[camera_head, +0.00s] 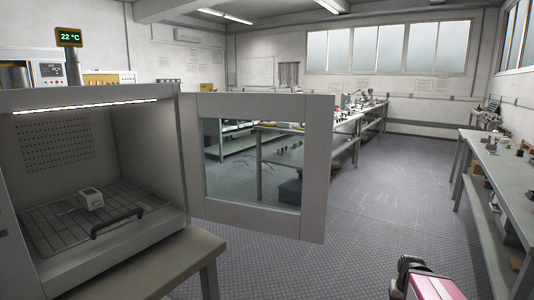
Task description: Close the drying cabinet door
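The drying cabinet (55,101) stands at the left on a bench, its front open and its inside lit by a strip at the top. Its door (315,165), a grey frame around a glass pane, is swung wide open to the right, hinged at the cabinet's right edge. A black handle (118,222) shows at the rack's front. At the bottom right is a pink and black part of my arm (430,283); it is apart from the door. My gripper's fingers are not visible.
The bench top (160,270) extends under the cabinet. A long workbench (490,165) with small items runs along the right. Another bench (350,125) stands behind the door. The floor (390,190) between them is clear.

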